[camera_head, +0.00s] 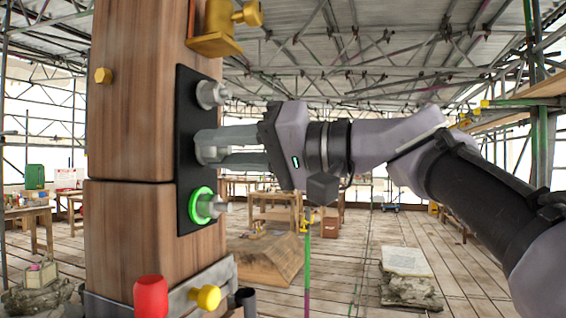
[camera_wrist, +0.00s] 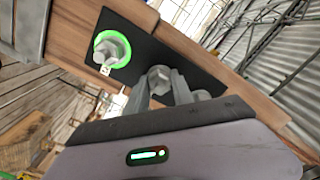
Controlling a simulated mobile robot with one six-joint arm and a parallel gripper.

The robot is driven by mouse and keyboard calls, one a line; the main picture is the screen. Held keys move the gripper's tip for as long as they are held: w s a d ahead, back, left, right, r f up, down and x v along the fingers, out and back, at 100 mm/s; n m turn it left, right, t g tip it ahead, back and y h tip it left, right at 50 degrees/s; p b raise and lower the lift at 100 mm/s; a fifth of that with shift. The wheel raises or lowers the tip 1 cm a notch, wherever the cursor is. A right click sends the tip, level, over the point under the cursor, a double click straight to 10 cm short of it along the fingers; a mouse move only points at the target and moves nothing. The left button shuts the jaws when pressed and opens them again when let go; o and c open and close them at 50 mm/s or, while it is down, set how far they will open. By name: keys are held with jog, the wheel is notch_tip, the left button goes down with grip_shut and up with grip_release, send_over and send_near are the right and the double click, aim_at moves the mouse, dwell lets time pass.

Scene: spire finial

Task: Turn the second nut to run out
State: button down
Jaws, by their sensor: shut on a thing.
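A black plate (camera_head: 186,128) is fixed upright on the side of a wooden post (camera_head: 135,130) and bears three grey nuts in a column. The top nut (camera_head: 211,94) stands free. The bottom nut (camera_head: 203,206) has a glowing green ring around it. My gripper (camera_head: 207,146) comes in from the right and is shut on the middle nut (camera_wrist: 158,78), which its fingers partly hide in the head view. In the wrist view the ringed nut (camera_wrist: 112,50) is at upper left, and another nut (camera_wrist: 201,95) shows beside the fingers.
A brass bracket with a knob (camera_head: 222,28) sticks out above the plate. A yellow knob (camera_head: 205,297), a red cylinder (camera_head: 151,297) and a metal band (camera_head: 220,278) are below it. Benches (camera_head: 272,208) stand on the plank floor behind. Free room shows right of the post, below my arm.

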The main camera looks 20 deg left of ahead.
jog(key=shift+f+n+b, duration=0.1)
jog(key=shift+n+b, duration=0.35)
jog(key=shift+n, duration=0.45)
jog(key=c, duration=1.1)
grip_release()
jog(key=s+d+p, duration=0.1)
jog(key=d, duration=1.6)
jog(key=shift+s+d, duration=0.2)
jog(key=shift+s, duration=0.05)
